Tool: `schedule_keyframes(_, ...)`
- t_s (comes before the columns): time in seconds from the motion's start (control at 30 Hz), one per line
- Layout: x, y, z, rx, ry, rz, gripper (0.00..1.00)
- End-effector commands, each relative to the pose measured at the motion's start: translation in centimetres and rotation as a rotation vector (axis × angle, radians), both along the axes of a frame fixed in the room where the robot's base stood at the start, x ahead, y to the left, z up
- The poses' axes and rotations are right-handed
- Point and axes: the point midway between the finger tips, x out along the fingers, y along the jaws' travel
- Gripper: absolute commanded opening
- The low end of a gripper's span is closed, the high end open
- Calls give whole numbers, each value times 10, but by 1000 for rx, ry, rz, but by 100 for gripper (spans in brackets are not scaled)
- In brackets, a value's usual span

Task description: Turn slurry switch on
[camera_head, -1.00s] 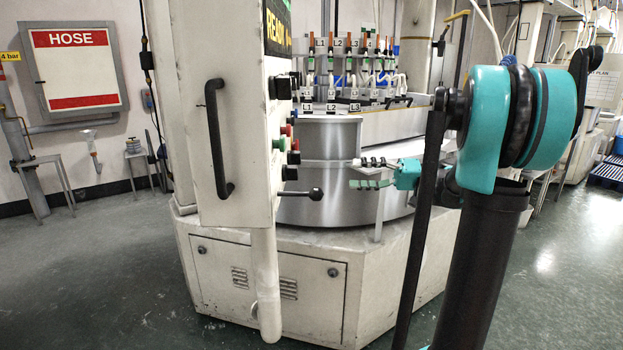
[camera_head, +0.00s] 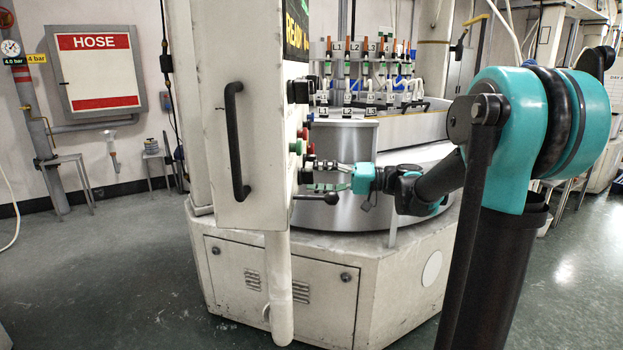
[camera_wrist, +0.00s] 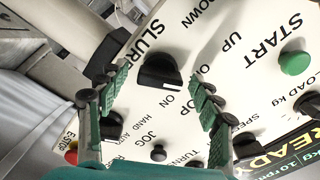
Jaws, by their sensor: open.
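The slurry switch is a black rotary knob (camera_wrist: 160,72) on the white control panel (camera_wrist: 135,115) in the wrist view. A partly covered "SLUR…" label is above it and "ON" is printed just below. A pale mark shows on the knob's lower edge; its exact setting is hard to tell. My gripper (camera_wrist: 160,98) is open, its two green-padded fingers to the left and right of the knob in the picture. I see no contact with it. In the head view my gripper (camera_head: 330,177) is at the panel's right side, where the switch cannot be made out.
The wrist view also shows a green start button (camera_wrist: 294,62), a small jog knob (camera_wrist: 158,153), a red emergency-stop button (camera_wrist: 71,156) and a black load knob (camera_wrist: 308,104). In the head view, a black-knobbed lever (camera_head: 331,199) sticks out just below my gripper. Open floor lies at left.

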Motion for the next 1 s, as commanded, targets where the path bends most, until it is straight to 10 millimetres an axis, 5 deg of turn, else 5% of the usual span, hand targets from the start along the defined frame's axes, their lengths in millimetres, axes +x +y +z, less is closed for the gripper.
schedule_keyframes(0.43, 0, 11, 0, 0, 0, 0, 66)
schedule_keyframes(0.83, 0, 10, 0, 0, 0, 0, 16)
schedule_keyframes(1.0, 0, 10, 0, 0, 7, 0, 15)
